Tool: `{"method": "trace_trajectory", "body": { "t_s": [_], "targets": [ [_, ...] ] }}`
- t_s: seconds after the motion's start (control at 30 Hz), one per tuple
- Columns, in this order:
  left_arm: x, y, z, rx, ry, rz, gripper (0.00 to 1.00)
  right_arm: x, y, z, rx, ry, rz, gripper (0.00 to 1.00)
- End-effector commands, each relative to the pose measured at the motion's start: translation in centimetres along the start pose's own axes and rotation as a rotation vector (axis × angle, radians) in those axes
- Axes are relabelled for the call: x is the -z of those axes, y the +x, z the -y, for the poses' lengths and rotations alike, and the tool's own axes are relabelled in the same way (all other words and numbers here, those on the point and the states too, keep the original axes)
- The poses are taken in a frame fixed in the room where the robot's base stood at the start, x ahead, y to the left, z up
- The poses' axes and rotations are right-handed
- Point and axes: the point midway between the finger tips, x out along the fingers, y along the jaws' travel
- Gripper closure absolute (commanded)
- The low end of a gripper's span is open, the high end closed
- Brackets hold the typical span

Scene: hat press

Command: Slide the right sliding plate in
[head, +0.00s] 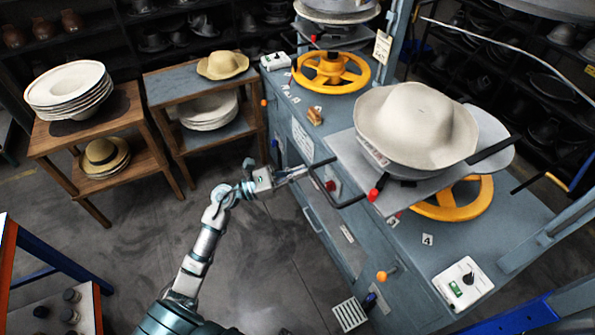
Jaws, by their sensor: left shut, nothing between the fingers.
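The right sliding plate (412,191) is a flat grey plate on the press, with a large cream hat (416,125) resting on it. It sticks out toward the aisle side. A black bar handle (346,205) reaches out from the plate's near-left side. A red knob (373,194) sits close to the handle's end. My left gripper (303,172) is shut and empty, with its fingertips close to the handle's far end. I cannot tell whether they touch it. My right gripper is not in view.
The press body (360,250) carries yellow handwheels (467,200), an orange knob (382,276) and a white control box (463,284). Wooden tables (130,105) with hats stand at the left. Dark shelves line the back. The floor (130,245) left of the press is clear.

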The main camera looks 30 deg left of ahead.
Motion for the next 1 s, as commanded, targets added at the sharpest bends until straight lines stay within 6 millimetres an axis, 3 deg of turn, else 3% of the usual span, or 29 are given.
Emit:
{"method": "trace_trajectory", "body": {
  "t_s": [0.27,0.47,0.67,1.0],
  "targets": [
    [0.1,0.1,0.0,0.0,0.0,0.0,1.0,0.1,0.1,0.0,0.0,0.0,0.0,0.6],
    [0.4,1.9,-0.3,0.001,0.002,0.0,1.0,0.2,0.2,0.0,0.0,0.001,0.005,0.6],
    [1.1,5.8,-1.1,0.002,0.002,0.001,1.0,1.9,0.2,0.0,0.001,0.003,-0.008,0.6],
    [3.0,14.8,-2.9,0.002,0.003,0.001,1.0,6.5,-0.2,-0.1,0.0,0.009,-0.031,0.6]
  ]
}}
